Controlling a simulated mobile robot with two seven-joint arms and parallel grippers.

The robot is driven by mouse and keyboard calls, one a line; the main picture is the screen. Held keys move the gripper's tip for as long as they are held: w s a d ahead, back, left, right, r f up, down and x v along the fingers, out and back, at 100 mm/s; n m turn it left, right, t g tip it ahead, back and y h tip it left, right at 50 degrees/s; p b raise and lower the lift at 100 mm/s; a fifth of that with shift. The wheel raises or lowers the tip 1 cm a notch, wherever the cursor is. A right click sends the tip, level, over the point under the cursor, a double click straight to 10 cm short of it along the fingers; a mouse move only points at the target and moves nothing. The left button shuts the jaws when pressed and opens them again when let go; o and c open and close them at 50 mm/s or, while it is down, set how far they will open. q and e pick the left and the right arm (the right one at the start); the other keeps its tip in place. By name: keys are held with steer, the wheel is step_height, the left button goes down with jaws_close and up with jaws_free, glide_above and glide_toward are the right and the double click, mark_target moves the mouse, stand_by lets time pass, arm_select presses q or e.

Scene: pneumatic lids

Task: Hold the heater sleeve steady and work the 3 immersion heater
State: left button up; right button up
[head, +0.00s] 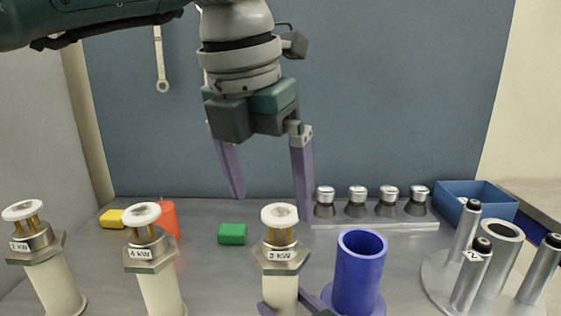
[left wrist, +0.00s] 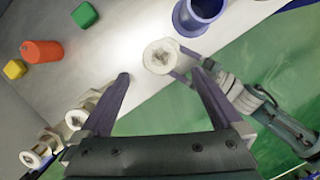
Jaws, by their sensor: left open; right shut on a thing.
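The 3 kW immersion heater (head: 281,253) stands upright, with a white round cap, brass pins and a labelled hex collar, on its cream sleeve (head: 283,290). Its cap also shows in the left wrist view (left wrist: 161,56). My right gripper (head: 287,303) is shut on the cream sleeve, low in the head view; its arm comes in from the right in the left wrist view. My left gripper (head: 270,203) is open and empty, fingers pointing down above the heater. In the left wrist view the heater's cap lies between and beyond the fingertips (left wrist: 162,78).
The 4 kW heater (head: 150,252) and 2 kW heater (head: 36,244) stand to the left. A blue flanged tube (head: 358,280) stands close right. Behind are a green block (head: 232,234), red cylinder (head: 169,219), yellow block (head: 112,218) and a blue bin (head: 452,204).

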mark_target(275, 222)
arm_select(q)
steer(key=x, duration=0.8)
steer(key=shift+d, duration=0.1)
steer(key=shift+c, duration=0.2)
stand_by(0.6)
steer(key=c, duration=1.1)
steer(key=shift+o, duration=0.2)
steer(key=shift+r, duration=0.1)
